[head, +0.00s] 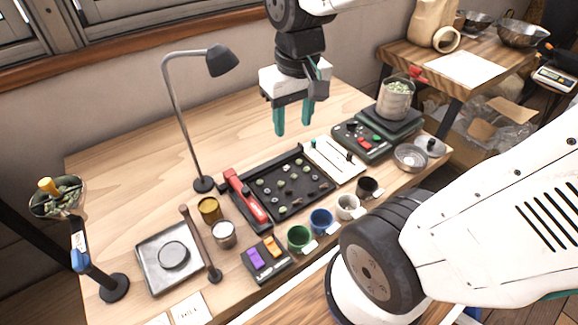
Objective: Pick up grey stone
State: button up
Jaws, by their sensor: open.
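A dark, shallow tray (310,203) lies in the middle of the wooden bench with several small greenish and greyish pieces spread over it. They are too small for me to tell which is the grey stone. My gripper (293,129) hangs above the bench, behind and above the tray. Its two teal fingers point down and stand apart, with nothing between them.
A lamp (203,184) stands left of the tray, and a red-handled tool (243,193) lies along its left side. Green (299,238), blue (321,221), white and dark cups line the front. A scale bearing a bean-filled beaker (395,98) is right. The back left bench is clear.

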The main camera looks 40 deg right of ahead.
jog(key=w+d+f, duration=0.2)
jog(key=w+f, duration=0.3)
jog(key=w, duration=0.1)
jog(key=m, duration=0.2)
send_over(287, 167)
jog(key=shift+g, duration=0.4)
notch_tip(287, 167, down, 16)
jog(key=shift+a+r, duration=0.1)
jog(key=shift+r, duration=0.05)
notch_tip(287, 167, down, 8)
jog(key=shift+r, duration=0.15)
grip_shut()
